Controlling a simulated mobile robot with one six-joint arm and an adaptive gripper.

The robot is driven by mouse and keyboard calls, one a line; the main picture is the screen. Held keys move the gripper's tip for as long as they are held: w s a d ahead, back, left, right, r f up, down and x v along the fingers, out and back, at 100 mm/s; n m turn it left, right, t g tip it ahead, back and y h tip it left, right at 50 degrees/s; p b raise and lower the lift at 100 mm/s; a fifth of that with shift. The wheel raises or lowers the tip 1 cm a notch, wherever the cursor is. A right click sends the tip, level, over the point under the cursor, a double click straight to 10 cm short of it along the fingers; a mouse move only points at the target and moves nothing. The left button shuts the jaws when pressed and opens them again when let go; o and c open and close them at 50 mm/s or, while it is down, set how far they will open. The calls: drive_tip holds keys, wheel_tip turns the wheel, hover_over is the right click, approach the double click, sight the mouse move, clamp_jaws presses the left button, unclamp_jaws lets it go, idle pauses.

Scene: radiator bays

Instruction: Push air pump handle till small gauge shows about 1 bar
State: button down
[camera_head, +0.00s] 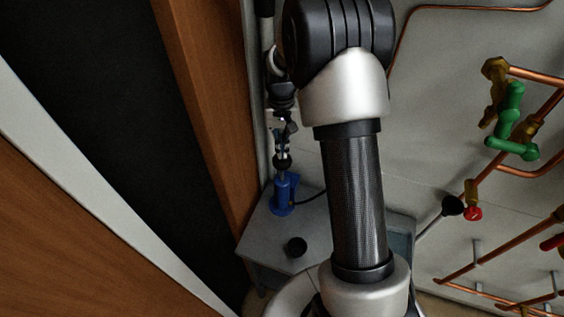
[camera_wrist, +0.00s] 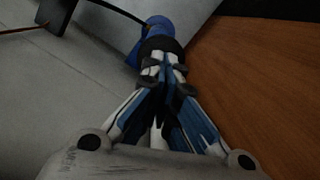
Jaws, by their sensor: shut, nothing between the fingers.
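The blue air pump (camera_head: 284,192) stands upright on a grey box-like stand. Its black handle (camera_head: 282,162) is on top, just below my gripper (camera_head: 281,147). In the wrist view, the fingertips of my gripper (camera_wrist: 164,66) are together and shut, with nothing between them. They point at the black handle (camera_wrist: 160,46) and appear to touch or nearly touch it. The blue pump body (camera_wrist: 158,24) is beyond, partly hidden by the handle. I cannot make out the small gauge or its reading in either view.
The grey stand (camera_head: 262,236) carries a black round knob-like part (camera_head: 296,247). A wooden panel (camera_head: 205,110) stands close on the left. Copper pipes with a green valve (camera_head: 511,125) and a red knob (camera_head: 473,213) are on the wall at right.

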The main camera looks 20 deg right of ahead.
sight(282, 162)
drive_tip(key=shift+f, duration=0.25)
wheel_tip(282, 162, down, 7)
drive_tip(key=b, duration=0.4)
drive_tip(key=shift+s, duration=0.1)
drive_tip(key=shift+r, duration=0.25)
drive_tip(key=w, duration=0.2)
drive_tip(key=w+d+r+p, duration=0.1)
wheel_tip(282, 162, up, 12)
drive_tip(key=w, duration=0.1)
drive_tip(key=shift+d, duration=0.25)
idle(0.3)
idle(0.9)
